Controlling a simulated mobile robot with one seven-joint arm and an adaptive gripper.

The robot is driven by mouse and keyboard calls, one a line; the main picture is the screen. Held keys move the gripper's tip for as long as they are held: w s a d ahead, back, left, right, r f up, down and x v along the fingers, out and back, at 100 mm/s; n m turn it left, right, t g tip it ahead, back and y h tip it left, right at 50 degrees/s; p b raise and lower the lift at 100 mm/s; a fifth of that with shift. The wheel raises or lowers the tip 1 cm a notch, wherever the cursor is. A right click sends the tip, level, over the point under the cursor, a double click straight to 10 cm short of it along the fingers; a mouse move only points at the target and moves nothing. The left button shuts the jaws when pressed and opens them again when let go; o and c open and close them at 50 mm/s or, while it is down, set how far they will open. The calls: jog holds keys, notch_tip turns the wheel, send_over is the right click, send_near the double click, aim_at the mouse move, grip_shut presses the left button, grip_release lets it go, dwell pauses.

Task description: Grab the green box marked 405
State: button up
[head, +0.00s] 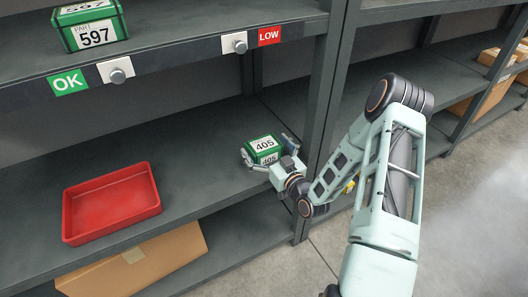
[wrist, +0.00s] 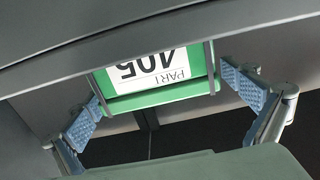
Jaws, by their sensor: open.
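The green box marked 405 (head: 264,146) sits on the middle shelf, near its right end by the upright post. It has white labels with the number. In the wrist view the box (wrist: 158,99) shows its green edge and an upside-down label reading PART 405. My gripper (head: 268,154) is at the box, with a finger on either side of it.
A red tray (head: 112,203) stands empty on the same shelf to the left. Another green box marked 597 (head: 92,27) is on the upper shelf, above OK and LOW signs with knobs. A cardboard box (head: 135,265) lies below. The dark upright post (head: 325,90) is close to my arm.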

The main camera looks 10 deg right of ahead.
jog(key=shift+w, duration=0.2)
jog(key=c, duration=1.5)
jog(key=shift+r, duration=0.1)
jog(key=shift+c, duration=1.1)
